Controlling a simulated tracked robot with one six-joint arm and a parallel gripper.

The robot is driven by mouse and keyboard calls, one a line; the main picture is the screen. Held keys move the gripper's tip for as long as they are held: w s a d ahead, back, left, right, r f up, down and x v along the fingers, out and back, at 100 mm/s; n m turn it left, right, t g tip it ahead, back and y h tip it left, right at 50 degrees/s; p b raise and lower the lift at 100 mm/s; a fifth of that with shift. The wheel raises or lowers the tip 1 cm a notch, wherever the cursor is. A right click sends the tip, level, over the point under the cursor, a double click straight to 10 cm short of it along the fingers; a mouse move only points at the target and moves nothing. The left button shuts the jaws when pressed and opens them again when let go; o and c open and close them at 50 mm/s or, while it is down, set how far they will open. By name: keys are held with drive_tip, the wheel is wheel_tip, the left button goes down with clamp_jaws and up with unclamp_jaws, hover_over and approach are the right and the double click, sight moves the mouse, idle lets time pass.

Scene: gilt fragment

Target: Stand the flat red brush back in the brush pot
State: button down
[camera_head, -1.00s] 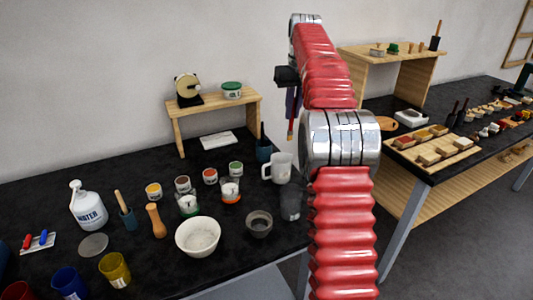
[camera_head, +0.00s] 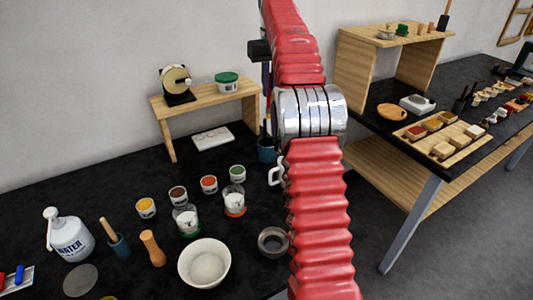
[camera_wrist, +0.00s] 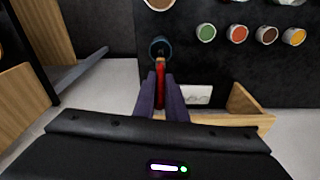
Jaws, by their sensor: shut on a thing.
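My gripper (camera_wrist: 161,80) is shut on the flat red brush (camera_wrist: 161,92), which lies between its two dark purple fingers. The brush's tan end points towards the teal brush pot (camera_wrist: 160,46) and overlaps its near rim in the wrist view. I cannot tell whether that end is above the opening or inside it. In the head view the pot (camera_head: 265,150) stands at the back of the black table, its right side hidden by my arm. A dark upright handle shows at the pot. My gripper (camera_head: 266,84) hangs above it there, and the brush is mostly hidden.
A small wooden shelf (camera_head: 205,98) stands behind the pot, with a white card (camera_head: 213,138) beneath it. A white mug (camera_head: 276,172) is close in front. Several paint tubs, a white bowl (camera_head: 205,262) and a water bottle (camera_head: 70,235) fill the table's front and left.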

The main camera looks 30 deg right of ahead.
drive_tip(key=shift+w+a, duration=0.1)
drive_tip(key=shift+w, duration=0.25)
drive_tip(key=shift+d, duration=0.2)
drive_tip(key=shift+s, duration=0.1)
drive_tip(key=shift+f, duration=0.25)
wheel_tip(320, 180, down, 14)
drive_tip(key=shift+r, duration=0.2)
drive_tip(key=shift+f, duration=1.95)
